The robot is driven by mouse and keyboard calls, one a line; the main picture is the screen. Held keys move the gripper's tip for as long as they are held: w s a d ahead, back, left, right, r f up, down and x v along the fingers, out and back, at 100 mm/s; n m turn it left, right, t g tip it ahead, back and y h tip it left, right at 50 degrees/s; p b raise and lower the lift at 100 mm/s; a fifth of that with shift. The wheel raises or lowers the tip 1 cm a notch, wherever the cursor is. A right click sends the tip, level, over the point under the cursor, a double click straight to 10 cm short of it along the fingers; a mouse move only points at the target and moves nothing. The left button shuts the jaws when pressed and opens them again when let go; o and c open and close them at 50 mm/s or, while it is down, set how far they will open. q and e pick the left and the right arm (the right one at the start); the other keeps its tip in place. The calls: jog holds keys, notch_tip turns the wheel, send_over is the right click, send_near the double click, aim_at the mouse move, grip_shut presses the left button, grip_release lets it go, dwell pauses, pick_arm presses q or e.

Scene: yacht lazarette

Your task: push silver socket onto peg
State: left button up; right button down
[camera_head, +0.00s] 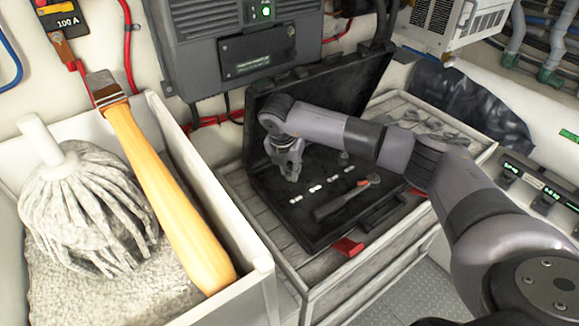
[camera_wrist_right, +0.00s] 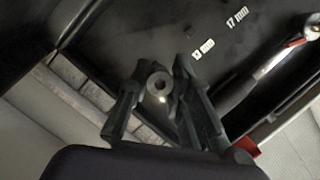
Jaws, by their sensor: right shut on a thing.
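My right gripper (camera_head: 291,172) points down over the left part of an open black tool case (camera_head: 283,213). In the right wrist view the gripper (camera_wrist_right: 160,80) is shut on a silver socket (camera_wrist_right: 159,84), whose round end with a dark hole shows between the fingers. The socket is too small and covered to make out in the head view. I cannot pick out the peg; it may be hidden under the gripper. White size labels (camera_head: 315,188) lie in a row on the case floor; 17 mm (camera_wrist_right: 238,19) is legible in the wrist view. My left gripper is not in view.
A ratchet (camera_head: 345,198) lies in the case, with small fittings behind it. A red object (camera_head: 347,246) sits by the case's front edge. A white bin (camera_head: 235,240) with a mop (camera_head: 80,200) and a wooden-handled brush (camera_head: 165,190) stands left.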

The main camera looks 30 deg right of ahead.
jog(key=shift+f+b, duration=0.4)
jog(key=shift+f, duration=0.55)
jog(key=shift+f+b, duration=0.6)
jog(key=shift+f, duration=0.45)
jog(key=shift+f+b, duration=0.8)
jog(key=shift+f, duration=0.15)
jog(key=c, duration=1.4)
grip_release()
jog(key=shift+o, duration=0.2)
jog(key=v, duration=1.2)
